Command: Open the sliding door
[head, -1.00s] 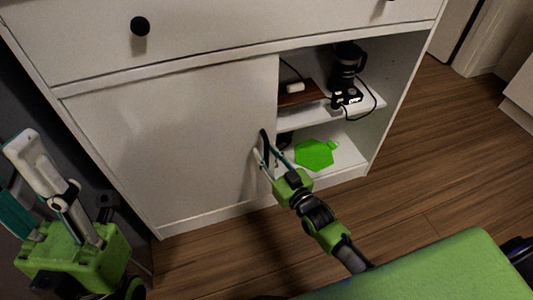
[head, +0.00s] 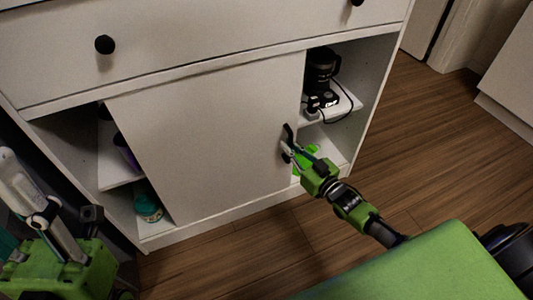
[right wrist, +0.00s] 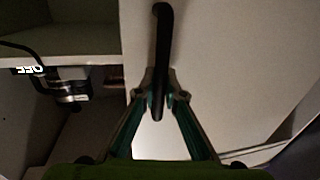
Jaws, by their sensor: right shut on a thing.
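The white sliding door (head: 212,140) covers the middle of the cabinet's lower opening, with gaps on both sides. Its black handle (head: 288,138) is at the door's right edge, and it also shows in the right wrist view (right wrist: 162,40). My right gripper (head: 290,150) is shut on the handle; in the right wrist view its fingers (right wrist: 160,85) close around the handle's lower part. My left gripper (head: 20,195) is at the lower left, away from the door, and partly cut off by the frame edge. Its fingertips are not clear.
A coffee maker (head: 320,75) stands on the right shelf. In the left gap are a teal container (head: 148,208) and a dark purple item (head: 127,153). Wooden floor (head: 440,140) lies open at right.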

